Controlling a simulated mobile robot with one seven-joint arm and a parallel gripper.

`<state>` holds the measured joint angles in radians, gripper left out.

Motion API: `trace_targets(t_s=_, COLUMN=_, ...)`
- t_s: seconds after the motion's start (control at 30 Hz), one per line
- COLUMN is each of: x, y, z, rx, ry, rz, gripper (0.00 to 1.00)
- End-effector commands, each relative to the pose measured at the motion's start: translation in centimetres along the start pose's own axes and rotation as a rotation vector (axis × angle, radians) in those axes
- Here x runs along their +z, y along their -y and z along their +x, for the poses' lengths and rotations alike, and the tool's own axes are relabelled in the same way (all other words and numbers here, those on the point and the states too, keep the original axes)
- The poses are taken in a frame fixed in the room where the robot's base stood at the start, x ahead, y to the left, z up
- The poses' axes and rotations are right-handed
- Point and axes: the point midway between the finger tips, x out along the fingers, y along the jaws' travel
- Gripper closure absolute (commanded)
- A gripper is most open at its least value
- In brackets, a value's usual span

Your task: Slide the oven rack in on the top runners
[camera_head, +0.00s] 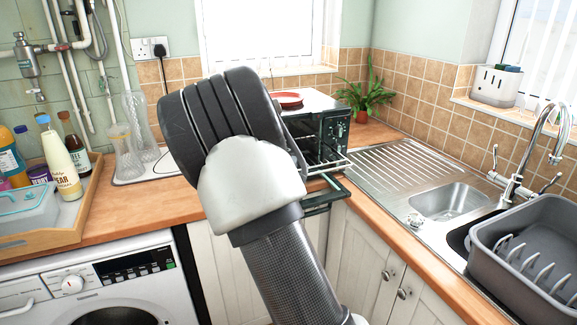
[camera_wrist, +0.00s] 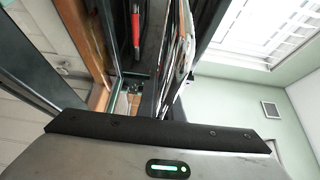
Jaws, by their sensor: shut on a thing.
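The small dark oven (camera_head: 327,117) stands on the worktop near the corner, with a red plate (camera_head: 289,98) on its pale top. Its front is open and its door (camera_head: 326,203) hangs down past the worktop edge. The wire rack (camera_head: 331,165) shows at the oven mouth, partly sticking out. My arm hides the oven's left side and my fingers in the head view. In the wrist view my gripper (camera_wrist: 133,98) is close to the oven front, shut on the rack. The fingertips are hard to make out, and I cannot tell which runners the rack is on.
A potted plant (camera_head: 366,92) stands right of the oven. The steel sink (camera_head: 448,200) with its tap and a grey dish rack (camera_head: 530,250) is further right. Glass vases (camera_head: 140,125) and a wooden tray (camera_head: 60,238) of bottles are left, above a washing machine (camera_head: 105,290).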

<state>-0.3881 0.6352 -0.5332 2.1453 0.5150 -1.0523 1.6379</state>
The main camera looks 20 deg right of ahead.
Motion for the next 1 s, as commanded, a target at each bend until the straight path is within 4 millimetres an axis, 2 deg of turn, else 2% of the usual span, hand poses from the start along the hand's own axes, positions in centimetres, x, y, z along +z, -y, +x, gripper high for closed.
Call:
trace_targets(t_s=0.53, x=-2.1, y=0.2, z=-3.4, rx=-0.003, ry=0.000, rz=0.001, gripper=1.00)
trace_targets(t_s=1.0, x=-2.4, y=0.2, z=-3.9, rx=-0.003, ry=0.001, rz=0.001, gripper=1.00)
